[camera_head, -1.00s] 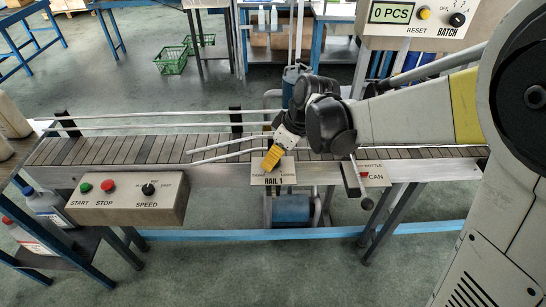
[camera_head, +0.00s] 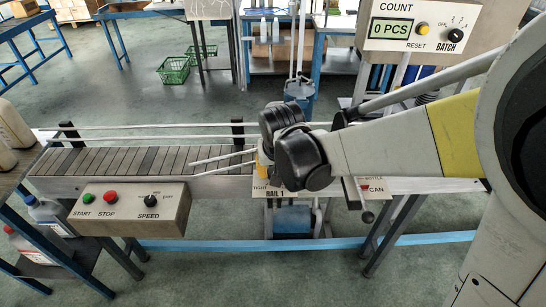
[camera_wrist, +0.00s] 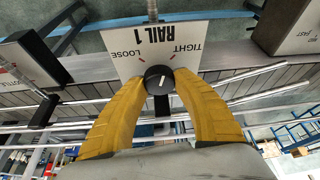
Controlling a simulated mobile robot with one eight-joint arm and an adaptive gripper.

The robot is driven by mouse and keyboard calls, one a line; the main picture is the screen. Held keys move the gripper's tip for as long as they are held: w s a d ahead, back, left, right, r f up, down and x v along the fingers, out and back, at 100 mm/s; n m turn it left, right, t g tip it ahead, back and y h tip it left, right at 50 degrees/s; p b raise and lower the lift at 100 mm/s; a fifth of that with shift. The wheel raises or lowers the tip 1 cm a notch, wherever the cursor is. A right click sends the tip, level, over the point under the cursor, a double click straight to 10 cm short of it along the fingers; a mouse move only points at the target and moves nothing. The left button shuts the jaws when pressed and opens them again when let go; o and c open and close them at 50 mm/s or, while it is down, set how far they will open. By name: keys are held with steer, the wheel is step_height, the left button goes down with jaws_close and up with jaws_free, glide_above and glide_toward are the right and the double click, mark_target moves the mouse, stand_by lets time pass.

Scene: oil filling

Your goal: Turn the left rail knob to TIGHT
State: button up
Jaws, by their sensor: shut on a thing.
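The rail knob is a small black round knob (camera_wrist: 159,79) with a pale pointer mark. It sits on the white RAIL 1 plate (camera_wrist: 152,43), upside down in the wrist view, with LOOSE on the left and TIGHT on the right. I cannot tell exactly where the pointer stands. My gripper (camera_wrist: 160,84) has its yellow fingers on both sides of the knob, shut on it. In the head view my dark wrist hides the knob and most of the plate (camera_head: 274,193); only a bit of yellow finger (camera_head: 262,167) shows.
The slatted conveyor (camera_head: 140,160) with its guide rails runs left behind the plate. A control box (camera_head: 133,208) with START, STOP and SPEED stands to the left. A BOTTLE/CAN plate (camera_head: 376,187) is close on the right. The batch counter box (camera_head: 420,28) is at the upper right.

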steer(key=m+h, duration=0.1)
steer(key=m, duration=0.2)
steer(key=m+h, duration=0.1)
steer(key=m, duration=0.1)
steer(key=shift+m+g, duration=0.3)
steer(key=shift+m, duration=0.1)
stand_by(0.3)
steer(key=o, duration=1.2)
steer(key=v, duration=1.2)
steer(key=shift+a+f, duration=0.1)
steer(key=shift+a, duration=0.1)
